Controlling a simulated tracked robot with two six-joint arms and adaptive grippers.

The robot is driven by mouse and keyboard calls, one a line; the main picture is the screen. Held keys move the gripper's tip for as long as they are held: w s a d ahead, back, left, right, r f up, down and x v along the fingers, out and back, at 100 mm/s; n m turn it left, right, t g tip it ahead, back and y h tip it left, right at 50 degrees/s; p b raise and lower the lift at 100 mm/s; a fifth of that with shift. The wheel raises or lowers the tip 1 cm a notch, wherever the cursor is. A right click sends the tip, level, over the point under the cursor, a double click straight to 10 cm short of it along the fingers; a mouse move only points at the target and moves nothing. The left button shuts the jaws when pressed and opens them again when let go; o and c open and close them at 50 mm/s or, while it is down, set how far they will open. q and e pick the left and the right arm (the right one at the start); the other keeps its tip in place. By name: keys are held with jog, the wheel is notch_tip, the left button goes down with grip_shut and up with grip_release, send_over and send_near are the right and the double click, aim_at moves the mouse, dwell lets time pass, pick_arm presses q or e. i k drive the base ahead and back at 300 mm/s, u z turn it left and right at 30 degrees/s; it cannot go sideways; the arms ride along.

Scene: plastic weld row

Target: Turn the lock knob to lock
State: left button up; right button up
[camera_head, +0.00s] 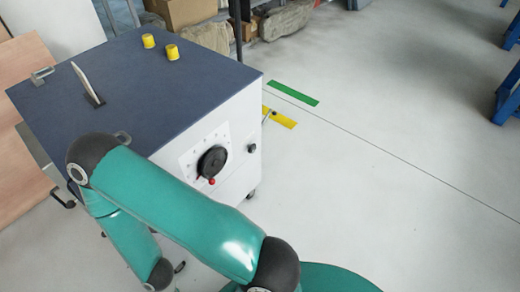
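A large round black knob (211,161) sits on a white dial plate on the front of a white cabinet (240,116) with a dark blue top. A small red-tipped pointer (212,181) sticks out at the knob's lower edge. A smaller black round knob (251,148) sits to its right on the same face. Neither is labelled legibly, so I cannot tell which is the lock knob. One teal arm of mine crosses in front of the cabinet's lower front, bending at its left. Neither of my grippers is in view.
Wooden boards (22,160) stand at left. Floor to the right is open, with green (293,93) and yellow strips.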

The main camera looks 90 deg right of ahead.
aim_at(252, 148)
jog(key=z, duration=0.3)
jog(key=k, duration=0.7)
jog(key=z, duration=1.05)
jog(key=i, duration=0.5)
jog(key=u, duration=0.05)
